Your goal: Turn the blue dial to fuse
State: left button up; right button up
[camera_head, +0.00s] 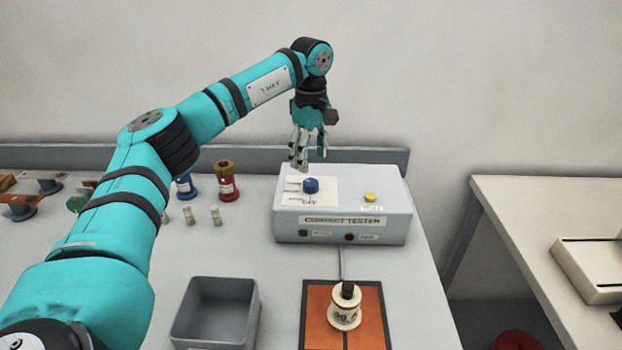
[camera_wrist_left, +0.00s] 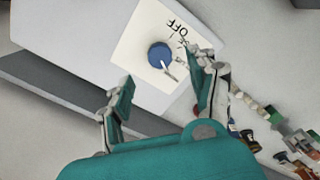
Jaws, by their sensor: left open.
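The blue dial (camera_head: 311,185) sits on a white label plate (camera_head: 327,199) on top of the grey component tester (camera_head: 342,234). In the left wrist view the dial (camera_wrist_left: 159,55) has a white pointer line running toward its lower right, and the word OFF (camera_wrist_left: 176,33) shows on the plate; other lettering is too small to read. My left gripper (camera_head: 309,162) is above the tester's back edge, pointing down. In the wrist view its fingers (camera_wrist_left: 163,97) are spread and empty, with the dial beyond and between them, apart from both. My right gripper is not in view.
A yellow button (camera_head: 370,197) is on the tester's right. A grey bin (camera_head: 215,312) and an orange pad (camera_head: 372,318) with a white spool (camera_head: 344,309) are in front. Red (camera_head: 227,185) and blue (camera_head: 186,187) spools stand left. A second table (camera_head: 520,215) is at right.

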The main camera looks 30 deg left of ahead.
aim_at(311, 182)
pick_arm(q)
notch_tip(311, 182, down, 7)
jog(key=shift+f+p, duration=0.1)
jog(key=shift+p, duration=0.4)
jog(key=c, duration=1.1)
jog(key=shift+c, duration=0.2)
